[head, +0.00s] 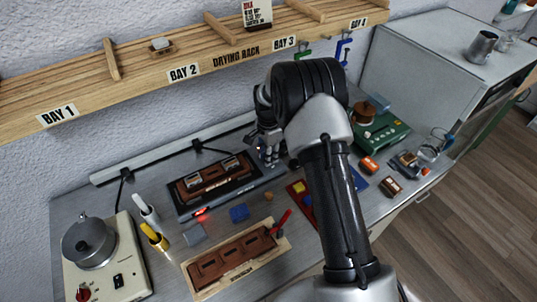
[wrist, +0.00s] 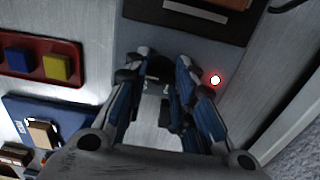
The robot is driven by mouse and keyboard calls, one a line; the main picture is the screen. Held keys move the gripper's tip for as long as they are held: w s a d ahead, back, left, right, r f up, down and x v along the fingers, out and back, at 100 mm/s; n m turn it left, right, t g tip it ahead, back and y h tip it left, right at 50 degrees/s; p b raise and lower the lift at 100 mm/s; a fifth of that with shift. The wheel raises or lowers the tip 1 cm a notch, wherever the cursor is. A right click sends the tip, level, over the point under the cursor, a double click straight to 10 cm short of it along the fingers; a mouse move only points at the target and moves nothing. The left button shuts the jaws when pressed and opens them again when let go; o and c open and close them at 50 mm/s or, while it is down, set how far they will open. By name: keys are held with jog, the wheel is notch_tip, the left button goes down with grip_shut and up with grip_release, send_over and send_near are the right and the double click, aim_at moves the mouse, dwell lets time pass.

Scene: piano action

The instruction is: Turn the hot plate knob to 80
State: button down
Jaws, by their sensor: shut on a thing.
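The hot plate is a black slab on a grey base (head: 184,215), with a brown wooden piece (head: 215,182) lying on it. Its grey end panel (wrist: 140,35) shows in the wrist view, with a glowing red lamp (wrist: 215,80) to the right of my fingers. My gripper (head: 268,150) is at the right end of the hot plate, pointing down. In the wrist view my gripper (wrist: 158,85) has its fingers closed around a small dark knob (wrist: 158,68) on this panel. The fingers cover most of the knob, and I cannot read its pointer or scale.
A cream unit (head: 125,250) with a metal pot stands at left. A red tray (wrist: 45,76) with blue and yellow blocks and a blue mat (wrist: 70,120) lie near my gripper. A wooden drying rack (head: 130,75) runs along the wall. Several small parts crowd the bench at right.

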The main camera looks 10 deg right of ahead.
jog(key=c, duration=1.3)
grip_release()
notch_tip(320, 180, up, 12)
